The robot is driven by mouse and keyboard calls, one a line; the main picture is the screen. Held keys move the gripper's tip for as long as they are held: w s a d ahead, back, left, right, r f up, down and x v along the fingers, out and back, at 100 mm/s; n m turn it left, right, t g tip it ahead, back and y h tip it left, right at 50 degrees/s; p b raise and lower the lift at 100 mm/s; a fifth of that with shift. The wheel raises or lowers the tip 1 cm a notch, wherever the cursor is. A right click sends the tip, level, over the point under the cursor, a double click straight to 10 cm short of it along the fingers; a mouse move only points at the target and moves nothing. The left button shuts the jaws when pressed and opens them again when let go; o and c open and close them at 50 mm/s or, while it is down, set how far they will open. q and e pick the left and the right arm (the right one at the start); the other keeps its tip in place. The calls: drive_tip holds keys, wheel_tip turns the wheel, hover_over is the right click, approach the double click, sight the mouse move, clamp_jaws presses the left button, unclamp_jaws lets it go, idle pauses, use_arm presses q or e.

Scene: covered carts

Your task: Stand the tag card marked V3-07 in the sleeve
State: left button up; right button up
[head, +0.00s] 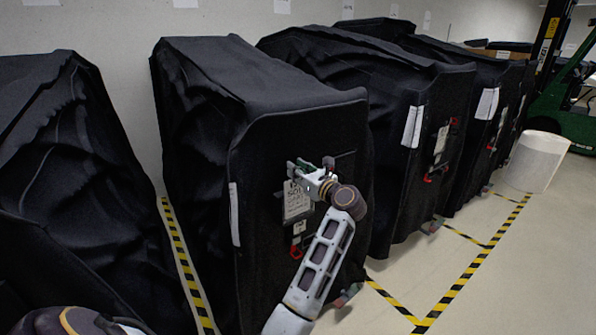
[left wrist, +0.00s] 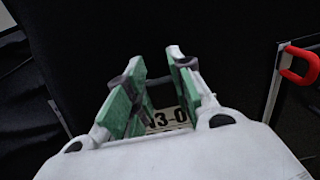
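The tag card marked V3-07 shows partly in the left wrist view (left wrist: 166,119), where I read "V3-0" between the fingers; the rest is hidden by my gripper. In the head view a pale printed card (head: 297,203) is upright on the front of the near black-covered cart, its top beside my gripper. My left gripper (head: 311,168) is at that front, and its green-padded fingers (left wrist: 160,88) are apart with a dark gap between the tips. I cannot tell whether they touch the card. The sleeve is not clearly visible against the black cloth. My right gripper is not in view.
A red hook (head: 298,250) hangs below the card. Other covered carts (head: 390,90) stand close on both sides. Yellow-black tape (head: 455,290) marks the floor. A white cylinder (head: 537,162) and a green forklift (head: 565,115) are at the far right. The right foreground floor is clear.

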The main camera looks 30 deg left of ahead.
use_arm(q)
drive_tip(key=o, duration=0.5)
drive_tip(key=shift+r, duration=0.15)
drive_tip(key=shift+r+p, duration=4.35)
drive_tip(key=shift+r, duration=0.65)
wheel_tip(320, 180, up, 2)
drive_tip(key=shift+r+p, duration=0.2)
drive_tip(key=shift+p, duration=0.4)
drive_tip(key=shift+s+d+r, duration=0.25)
drive_tip(key=shift+d+r, duration=0.1)
drive_tip(key=shift+d, duration=0.25)
drive_tip(key=shift+s+d+r, duration=0.25)
drive_tip(key=shift+d+r, duration=0.1)
drive_tip(key=shift+d, duration=0.3)
drive_tip(key=shift+s+d+r, duration=0.25)
drive_tip(key=shift+d+r, duration=0.1)
drive_tip(key=shift+d, duration=0.25)
drive_tip(key=shift+m, duration=0.3)
